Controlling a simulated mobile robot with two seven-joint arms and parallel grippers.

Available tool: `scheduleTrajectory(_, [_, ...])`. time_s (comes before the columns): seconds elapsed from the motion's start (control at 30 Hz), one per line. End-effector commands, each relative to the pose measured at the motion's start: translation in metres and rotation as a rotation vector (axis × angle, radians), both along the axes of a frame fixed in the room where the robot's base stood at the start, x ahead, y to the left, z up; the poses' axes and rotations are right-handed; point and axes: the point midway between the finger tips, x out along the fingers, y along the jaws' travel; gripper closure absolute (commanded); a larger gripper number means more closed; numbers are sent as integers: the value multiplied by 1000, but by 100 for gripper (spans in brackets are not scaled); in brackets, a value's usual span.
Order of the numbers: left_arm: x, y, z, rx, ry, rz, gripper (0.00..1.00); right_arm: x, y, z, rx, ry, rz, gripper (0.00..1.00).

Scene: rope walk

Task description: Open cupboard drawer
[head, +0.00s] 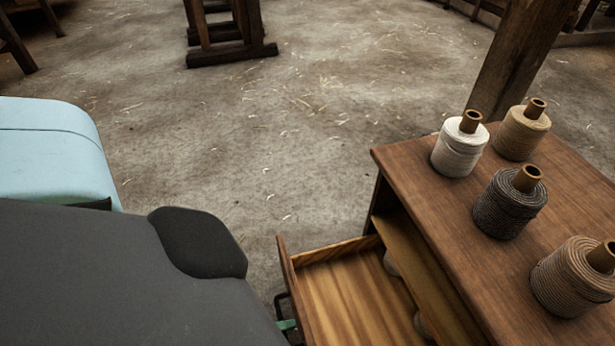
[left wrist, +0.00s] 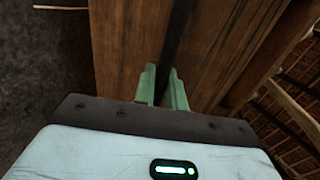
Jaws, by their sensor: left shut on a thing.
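The wooden cupboard (head: 408,185) stands at the right in the head view. Its drawer (head: 345,285) is pulled out toward the left, and its pale wooden floor shows. A dark handle (head: 279,303) is on the drawer's front panel (head: 291,279). My left gripper (head: 287,326) is at this handle, mostly hidden behind my dark arm. In the left wrist view, the green fingers of my left gripper (left wrist: 163,85) are shut on the dark handle (left wrist: 178,42), against the brown wooden drawer front (left wrist: 125,45). My right gripper is not in view.
Several rope spools stand on the cupboard top, among them a white one (head: 457,150) and a dark one (head: 508,207). Pale round things (head: 390,263) show partly inside the drawer. A wooden post (head: 520,55) rises behind the cupboard.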

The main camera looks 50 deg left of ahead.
Motion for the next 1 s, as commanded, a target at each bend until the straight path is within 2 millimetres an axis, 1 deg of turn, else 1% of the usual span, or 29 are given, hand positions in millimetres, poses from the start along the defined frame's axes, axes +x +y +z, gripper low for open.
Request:
scheduleTrajectory(0.03, [-7, 3, 0, 0, 0, 1, 100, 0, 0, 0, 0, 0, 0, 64])
scheduleTrajectory(0.1, [-15, 6, 0, -1, 0, 1, 100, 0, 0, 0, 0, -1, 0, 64])
scheduleTrajectory(0.3, [-28, 11, 0, -1, -2, 1, 100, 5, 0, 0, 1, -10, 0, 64])
scheduleTrajectory(0.53, [-31, 12, 1, -1, -3, 1, 100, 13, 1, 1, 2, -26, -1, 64])
scheduleTrajectory(0.73, [-31, 12, 1, 0, -2, 1, 100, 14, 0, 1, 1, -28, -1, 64])
scheduleTrajectory(0.77, [-31, 12, 1, 0, -2, 1, 85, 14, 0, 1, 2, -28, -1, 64])
scheduleTrajectory(0.87, [-31, 12, 0, 0, -2, 1, 72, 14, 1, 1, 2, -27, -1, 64])
scheduleTrajectory(0.9, [-31, 12, 0, 0, -2, 1, 70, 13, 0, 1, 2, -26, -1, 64])
scheduleTrajectory(1.0, [-31, 12, 0, 0, -1, 1, 70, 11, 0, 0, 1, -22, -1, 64])
